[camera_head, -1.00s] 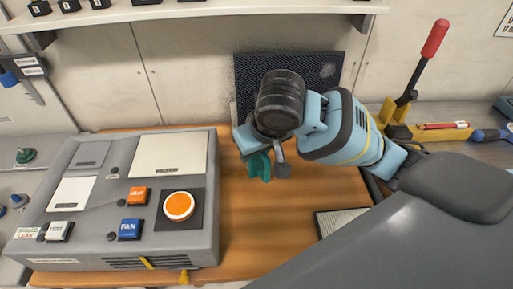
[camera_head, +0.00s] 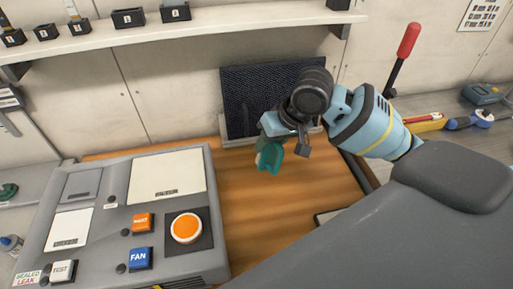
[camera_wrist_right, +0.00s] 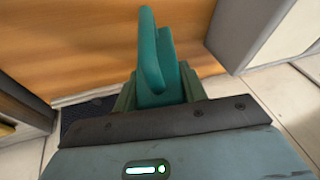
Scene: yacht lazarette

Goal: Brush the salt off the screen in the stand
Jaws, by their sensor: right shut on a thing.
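The dark mesh screen (camera_head: 255,92) stands upright in its stand (camera_head: 240,141) at the back of the wooden bench in the head view. My wrist hides its right part, and no pale salt patch shows on the visible left part. My right gripper (camera_head: 271,147) is in front of the screen, pointing down, apart from the bench. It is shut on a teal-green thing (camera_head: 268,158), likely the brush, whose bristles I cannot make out. This thing also shows in the right wrist view (camera_wrist_right: 156,62). My left gripper is not in view.
A grey control box (camera_head: 110,215) with an orange button (camera_head: 187,228) fills the bench's left side. A shelf (camera_head: 110,44) with small black bins runs above. A red-handled lever (camera_head: 408,40) stands at right. Bare wood (camera_head: 255,210) lies before the screen.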

